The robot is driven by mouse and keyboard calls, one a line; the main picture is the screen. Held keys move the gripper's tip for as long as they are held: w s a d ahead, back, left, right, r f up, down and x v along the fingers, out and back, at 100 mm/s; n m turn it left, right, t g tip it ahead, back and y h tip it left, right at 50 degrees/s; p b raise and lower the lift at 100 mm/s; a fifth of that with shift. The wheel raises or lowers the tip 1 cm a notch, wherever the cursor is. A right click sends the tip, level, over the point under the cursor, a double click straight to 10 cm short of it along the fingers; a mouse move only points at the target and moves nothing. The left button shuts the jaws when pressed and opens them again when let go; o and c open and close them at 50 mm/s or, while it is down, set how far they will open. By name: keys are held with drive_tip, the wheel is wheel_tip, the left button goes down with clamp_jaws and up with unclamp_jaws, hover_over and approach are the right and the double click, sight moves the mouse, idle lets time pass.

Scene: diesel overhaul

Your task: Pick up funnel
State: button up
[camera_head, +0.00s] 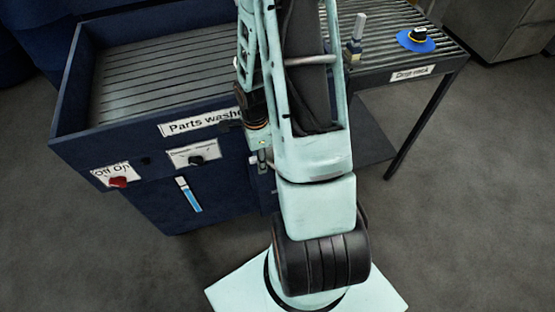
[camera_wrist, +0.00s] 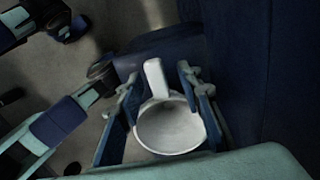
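The funnel appears to be the white round bowl (camera_wrist: 170,128) with a straight white stem or handle (camera_wrist: 156,78), seen in the wrist view. My gripper (camera_wrist: 160,82) has its fingers on either side of it. The fingers stand apart, with a visible gap beside the stem; whether they touch the bowl's sides I cannot tell. In the head view my gripper (camera_head: 262,158) is low beside the front of the parts washer, mostly behind my arm. A small pale patch (camera_head: 253,160) shows there, too small to identify.
The dark blue parts washer (camera_head: 110,137) has a slatted top, a red knob (camera_head: 118,182) and a dark knob (camera_head: 197,160). The drip rack (camera_head: 408,73) adjoins it, holding a blue disc (camera_head: 417,42) and an upright pale-handled item (camera_head: 355,42).

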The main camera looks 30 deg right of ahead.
drive_tip(key=shift+f, duration=0.15)
clamp_jaws()
idle(0.4)
